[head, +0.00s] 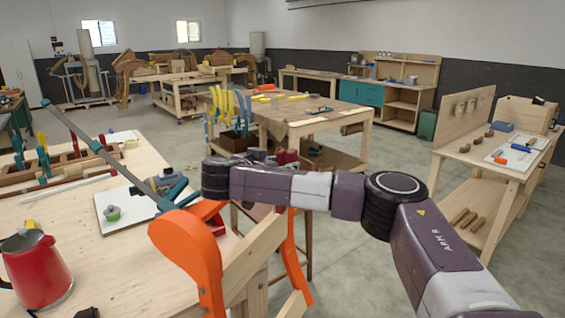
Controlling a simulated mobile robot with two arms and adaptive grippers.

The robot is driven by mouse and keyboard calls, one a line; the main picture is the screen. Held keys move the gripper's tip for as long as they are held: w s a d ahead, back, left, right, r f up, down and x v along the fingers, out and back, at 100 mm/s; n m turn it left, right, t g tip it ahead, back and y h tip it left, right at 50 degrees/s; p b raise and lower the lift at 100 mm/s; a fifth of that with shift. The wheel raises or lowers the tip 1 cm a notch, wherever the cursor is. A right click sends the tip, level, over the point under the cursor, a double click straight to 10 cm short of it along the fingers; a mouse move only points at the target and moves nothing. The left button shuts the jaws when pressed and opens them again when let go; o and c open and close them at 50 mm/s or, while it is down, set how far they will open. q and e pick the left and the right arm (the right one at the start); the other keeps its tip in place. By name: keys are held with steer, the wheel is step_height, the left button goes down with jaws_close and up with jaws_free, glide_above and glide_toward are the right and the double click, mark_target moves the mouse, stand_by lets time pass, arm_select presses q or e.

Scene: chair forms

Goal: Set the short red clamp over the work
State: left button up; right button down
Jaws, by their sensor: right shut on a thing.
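My right gripper (258,156) is beyond the bench's right corner, partly hidden behind my right wrist. It is shut on the short red clamp (286,157). Only a small red part of the clamp shows beside the dark fingers; the rest is hidden. The work, an orange curved chair form (190,250), stands at the bench's right edge, below and in front of the gripper. Its other orange leg (291,260) shows to the right. A long grey bar clamp with teal ends (125,175) slants across the bench to the form. My left gripper is not in view.
A second table (320,122) stands behind. Open floor (365,235) lies to the right.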

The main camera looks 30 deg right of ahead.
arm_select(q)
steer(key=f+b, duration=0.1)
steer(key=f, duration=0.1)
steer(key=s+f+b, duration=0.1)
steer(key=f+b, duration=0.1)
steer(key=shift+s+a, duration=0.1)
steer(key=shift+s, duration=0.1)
arm_select(e)
step_height(320, 180, down, 7)
steer(key=shift+r, duration=0.2)
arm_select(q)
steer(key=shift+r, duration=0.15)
arm_select(e)
steer(key=shift+s, duration=0.2)
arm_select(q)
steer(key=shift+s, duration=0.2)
arm_select(e)
steer(key=shift+s, duration=0.25)
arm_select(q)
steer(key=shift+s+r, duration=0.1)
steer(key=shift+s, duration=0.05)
